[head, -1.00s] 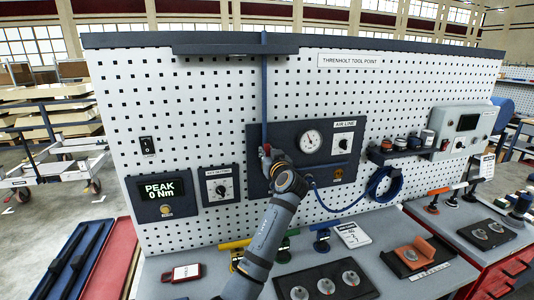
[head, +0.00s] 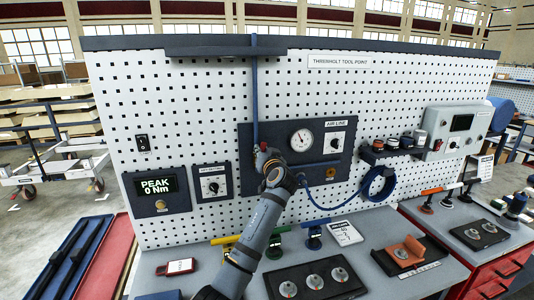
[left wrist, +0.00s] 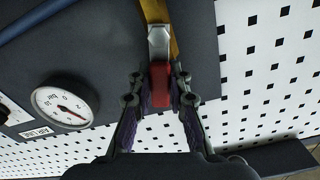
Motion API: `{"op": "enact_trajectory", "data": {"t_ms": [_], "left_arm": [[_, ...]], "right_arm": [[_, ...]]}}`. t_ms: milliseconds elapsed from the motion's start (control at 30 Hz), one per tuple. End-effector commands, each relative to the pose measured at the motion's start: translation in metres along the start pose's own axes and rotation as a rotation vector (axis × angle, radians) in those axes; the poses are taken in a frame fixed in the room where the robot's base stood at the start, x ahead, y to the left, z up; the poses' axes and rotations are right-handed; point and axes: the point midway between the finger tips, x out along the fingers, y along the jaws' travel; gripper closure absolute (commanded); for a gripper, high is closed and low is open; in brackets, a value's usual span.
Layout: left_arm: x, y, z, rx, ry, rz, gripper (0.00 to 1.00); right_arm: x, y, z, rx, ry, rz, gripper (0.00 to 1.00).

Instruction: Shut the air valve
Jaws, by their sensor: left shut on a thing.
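The air valve has a red lever (left wrist: 160,86) on a silver stem, joined to a brass-coloured pipe, in the left wrist view. My left gripper (left wrist: 160,92) has its two fingers on either side of the red lever and is shut on it. In the head view the gripper (head: 264,158) is at the left part of the dark air line panel (head: 325,165) and largely covers the valve. A round white gauge (head: 302,140) sits to its right; the gauge (left wrist: 65,105) also shows in the left wrist view. My right gripper is not in view.
A blue vertical pipe (head: 254,90) rises above the valve. A coiled blue hose (head: 377,184) hangs to the right. The bench (head: 210,258) below carries coloured-handled tools and a dark tray (head: 345,285). The peak display (head: 155,187) is on the pegboard at left.

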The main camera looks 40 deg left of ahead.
Motion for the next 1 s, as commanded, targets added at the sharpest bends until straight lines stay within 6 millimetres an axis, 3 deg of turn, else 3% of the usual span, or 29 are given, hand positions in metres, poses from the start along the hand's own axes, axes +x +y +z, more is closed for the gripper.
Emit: {"op": "enact_trajectory", "data": {"t_ms": [267,633,1000], "left_arm": [[0.003,0.010,0.002,0.257,0.001,0.005,1.00],[0.003,0.024,0.008,0.610,0.001,0.005,1.00],[0.003,0.034,0.018,0.950,0.002,0.004,1.00]], "right_arm": [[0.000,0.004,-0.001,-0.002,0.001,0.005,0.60],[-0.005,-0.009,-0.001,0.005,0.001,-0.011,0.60],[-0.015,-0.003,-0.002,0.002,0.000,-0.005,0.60]]}}
